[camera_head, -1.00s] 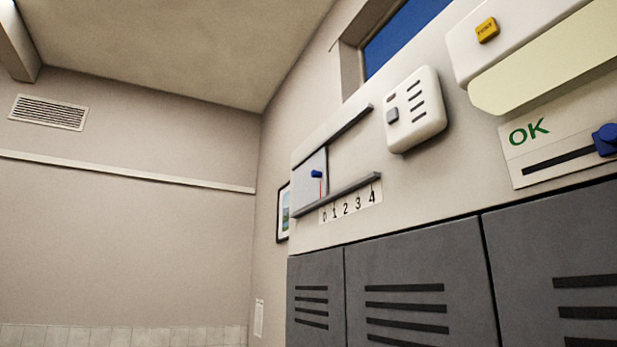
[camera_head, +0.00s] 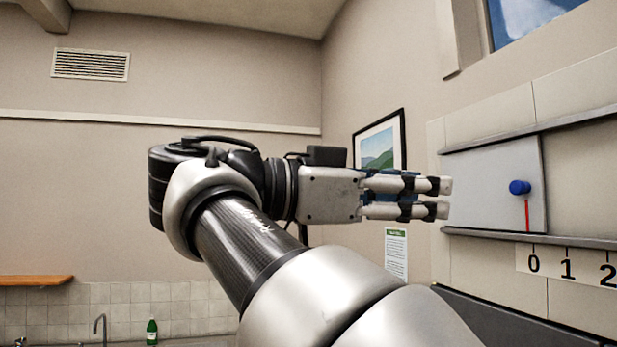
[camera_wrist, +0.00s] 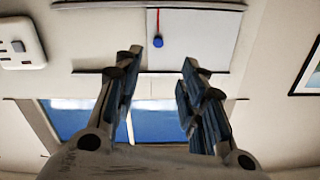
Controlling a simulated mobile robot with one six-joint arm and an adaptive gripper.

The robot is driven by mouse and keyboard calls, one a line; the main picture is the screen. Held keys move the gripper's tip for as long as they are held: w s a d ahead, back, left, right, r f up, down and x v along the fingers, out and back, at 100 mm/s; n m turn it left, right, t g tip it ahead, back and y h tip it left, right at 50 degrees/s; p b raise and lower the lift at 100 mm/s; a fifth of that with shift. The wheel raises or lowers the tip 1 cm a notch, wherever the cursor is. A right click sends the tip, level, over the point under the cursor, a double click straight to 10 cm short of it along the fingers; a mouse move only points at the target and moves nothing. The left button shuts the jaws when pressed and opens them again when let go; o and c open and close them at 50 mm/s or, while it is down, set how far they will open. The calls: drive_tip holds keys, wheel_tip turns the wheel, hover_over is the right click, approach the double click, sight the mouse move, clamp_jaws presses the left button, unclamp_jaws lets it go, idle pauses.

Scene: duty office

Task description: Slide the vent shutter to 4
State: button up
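The vent shutter (camera_head: 485,185) is a pale sliding panel between two grey rails, with a blue knob (camera_head: 519,187) and a red pointer line. The pointer stands at about 0 on the number scale (camera_head: 550,264); 0, 1 and 2 show, and 4 is outside the picture. My gripper (camera_head: 442,198) is left of the knob, fingers towards the shutter wall, apart from the knob. In the wrist view the shutter (camera_wrist: 205,45) and knob (camera_wrist: 158,42) appear upside down, beyond my spread, empty fingers (camera_wrist: 162,60).
A framed picture (camera_head: 380,145) hangs left of the shutter, with a notice (camera_head: 396,255) below it. A white control box (camera_wrist: 20,45) is on the same wall in the wrist view. A dark cabinet top edge (camera_head: 510,315) lies below the scale.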

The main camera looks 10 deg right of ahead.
sight(515, 189)
drive_tip(key=shift+m, duration=0.3)
drive_tip(key=d+p, duration=0.1)
drive_tip(key=d, duration=1)
drive_tip(key=w+d+p, duration=0.1)
drive_tip(key=d, duration=0.5)
drive_tip(key=shift+w+r+p, duration=0.1)
drive_tip(key=shift+r+p, duration=0.2)
drive_tip(key=shift+r, duration=0.1)
clamp_jaws()
